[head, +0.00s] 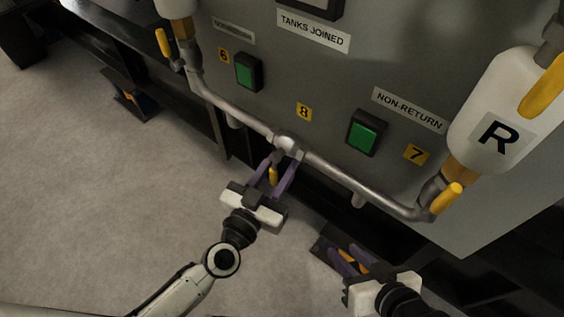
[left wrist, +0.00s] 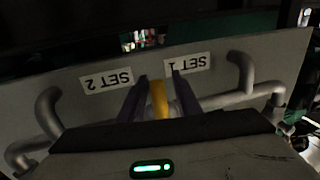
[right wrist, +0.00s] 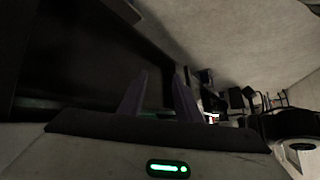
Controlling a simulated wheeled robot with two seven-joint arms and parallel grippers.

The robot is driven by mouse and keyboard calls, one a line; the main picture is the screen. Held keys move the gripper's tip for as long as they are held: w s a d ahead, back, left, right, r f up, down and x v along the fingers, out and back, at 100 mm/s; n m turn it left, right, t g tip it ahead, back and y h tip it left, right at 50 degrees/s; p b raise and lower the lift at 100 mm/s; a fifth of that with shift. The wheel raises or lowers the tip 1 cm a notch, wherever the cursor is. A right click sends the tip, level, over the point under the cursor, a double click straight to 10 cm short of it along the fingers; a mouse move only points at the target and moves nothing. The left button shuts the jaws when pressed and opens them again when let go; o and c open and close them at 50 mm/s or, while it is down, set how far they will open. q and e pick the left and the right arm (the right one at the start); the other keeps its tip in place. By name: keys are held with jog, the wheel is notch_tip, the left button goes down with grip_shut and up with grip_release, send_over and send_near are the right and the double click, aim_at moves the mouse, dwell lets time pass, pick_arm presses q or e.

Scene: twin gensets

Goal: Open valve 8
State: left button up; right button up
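Valve 8 (head: 287,143) sits in the middle of the silver pipe, below the yellow "8" label. Its yellow handle (head: 273,176) hangs down from the pipe. My left gripper (head: 282,158) is open below the pipe, with one purple finger on each side of the handle. In the left wrist view the yellow handle (left wrist: 159,98) stands between the two fingers, with a narrow gap visible. My right gripper (head: 350,255) is open and empty at the lower right, below the pipe, away from the valve. Its spread fingers show in the right wrist view (right wrist: 160,95).
The grey panel carries green buttons (head: 248,72) (head: 364,135) and labels 6 and 7. A yellow handle (head: 446,199) is at the pipe's right end, under the white R cylinder (head: 497,125). Another yellow handle (head: 163,42) is at upper left.

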pick_arm(q)
grip_shut()
pick_arm(e)
jog(key=shift+s+d+f, duration=0.1)
jog(key=shift+s+f, duration=0.1)
jog(key=shift+f, duration=0.05)
